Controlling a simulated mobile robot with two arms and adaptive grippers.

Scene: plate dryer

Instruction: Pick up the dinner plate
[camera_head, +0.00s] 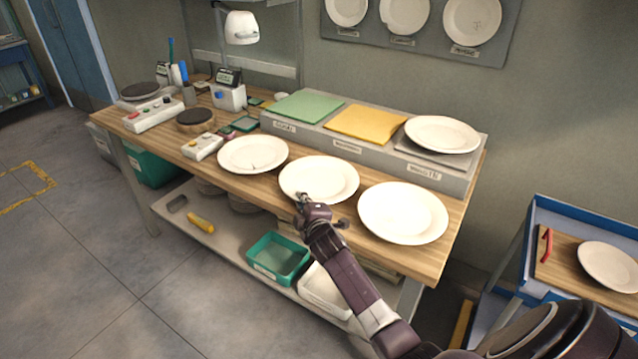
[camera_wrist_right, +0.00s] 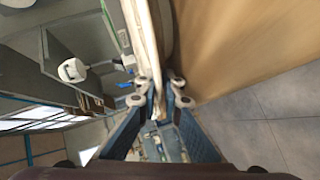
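The white dinner plate (camera_head: 322,177) in the middle of a row of three lies on the front part of the wooden workbench. My right gripper (camera_head: 303,197) is at its near left rim. In the right wrist view the plate's rim (camera_wrist_right: 150,50) runs edge-on between the two fingertips of the gripper (camera_wrist_right: 158,92). The fingers are drawn in close on both sides of the rim and appear shut on it. The plate looks flat on the bench. My left gripper is not in view.
Other plates lie left (camera_head: 253,154) and right (camera_head: 403,212) of the middle one. Behind stands a grey rack (camera_head: 371,153) with a green pad, a yellow pad and another plate (camera_head: 442,134). A blue cart (camera_head: 575,212) with a plate stands at the right.

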